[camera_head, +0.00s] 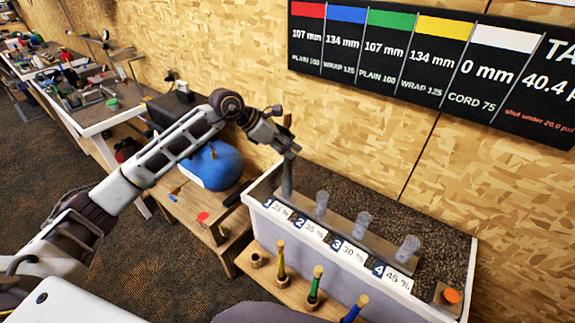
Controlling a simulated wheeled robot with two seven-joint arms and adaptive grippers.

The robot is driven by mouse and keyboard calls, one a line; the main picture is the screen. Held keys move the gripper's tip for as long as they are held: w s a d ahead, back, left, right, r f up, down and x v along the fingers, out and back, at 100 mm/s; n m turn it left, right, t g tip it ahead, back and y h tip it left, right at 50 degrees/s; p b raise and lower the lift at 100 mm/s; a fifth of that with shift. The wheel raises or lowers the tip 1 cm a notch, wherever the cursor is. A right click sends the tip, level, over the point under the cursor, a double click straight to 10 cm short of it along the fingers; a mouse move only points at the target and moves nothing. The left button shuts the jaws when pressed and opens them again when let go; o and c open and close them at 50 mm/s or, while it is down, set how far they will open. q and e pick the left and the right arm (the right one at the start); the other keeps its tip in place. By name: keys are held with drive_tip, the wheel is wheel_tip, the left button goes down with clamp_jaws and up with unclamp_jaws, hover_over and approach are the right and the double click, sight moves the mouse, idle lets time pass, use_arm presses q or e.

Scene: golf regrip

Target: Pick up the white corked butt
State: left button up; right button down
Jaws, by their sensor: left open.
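My left gripper (285,137) is above the left end of a long bin (310,240) filled with dark granules. Its jaws are open. A dark upright piece (287,178) stands just below it at the label 1 end; I cannot tell whether they touch. Grey tubes (322,203) stand in the bin by labels 2, 3 and 4. Below the bin, a wooden rack (265,275) holds a yellow-banded butt (281,262), a green butt (316,285) and a blue butt (355,308). I cannot pick out a white corked butt. My right gripper is not in view.
An orange button (451,296) is at the bin's right end. A cluttered workbench (85,110) stands far left. A dark sign board (430,60) hangs on the wall.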

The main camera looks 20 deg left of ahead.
use_arm(q)
drive_tip(key=shift+f, duration=0.1)
idle(0.4)
clamp_jaws()
